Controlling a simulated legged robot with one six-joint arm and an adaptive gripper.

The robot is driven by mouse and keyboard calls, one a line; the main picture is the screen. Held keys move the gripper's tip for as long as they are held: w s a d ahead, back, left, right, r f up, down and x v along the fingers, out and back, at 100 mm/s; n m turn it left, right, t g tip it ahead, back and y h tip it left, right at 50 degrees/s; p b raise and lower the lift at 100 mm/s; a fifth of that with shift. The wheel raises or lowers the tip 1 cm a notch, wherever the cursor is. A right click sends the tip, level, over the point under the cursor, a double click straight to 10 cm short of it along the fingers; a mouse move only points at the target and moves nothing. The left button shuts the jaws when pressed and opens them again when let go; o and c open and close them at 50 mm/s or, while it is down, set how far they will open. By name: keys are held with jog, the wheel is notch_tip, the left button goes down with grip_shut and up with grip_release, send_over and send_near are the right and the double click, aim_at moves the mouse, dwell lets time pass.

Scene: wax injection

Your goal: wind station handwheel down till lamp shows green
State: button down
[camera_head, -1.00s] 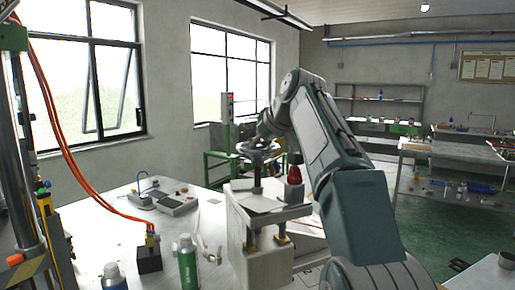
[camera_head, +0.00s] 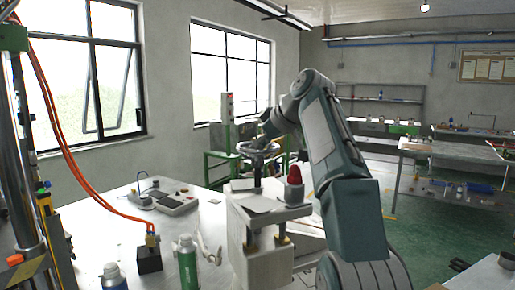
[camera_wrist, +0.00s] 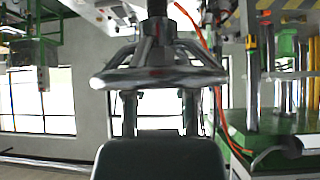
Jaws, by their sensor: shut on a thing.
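The station handwheel (camera_head: 246,149) is a metal ring on a dark upright spindle above the station's top plate (camera_head: 268,213). My gripper (camera_head: 264,141) is at the handwheel from above and is shut on it. Its fingers are small in the head view, so their exact contact is hard to see. In the wrist view, the handwheel (camera_wrist: 160,76) spans the middle, with its spokes and hub visible, and my gripper (camera_wrist: 160,112) reaches its rim. The lamp (camera_head: 295,175) stands right of the spindle on a pale base. Its dome looks dark red, with no green showing.
A green bottle (camera_head: 187,264), a blue-labelled bottle (camera_head: 113,278) and a black block (camera_head: 149,259) with orange hoses stand left on the bench. A small grey device (camera_head: 177,204) lies behind them. A worktable (camera_head: 430,147) and shelves are further back right.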

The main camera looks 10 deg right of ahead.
jog(key=shift+f, duration=0.1)
jog(key=c, duration=0.7)
grip_release()
jog(key=shift+w, duration=0.1)
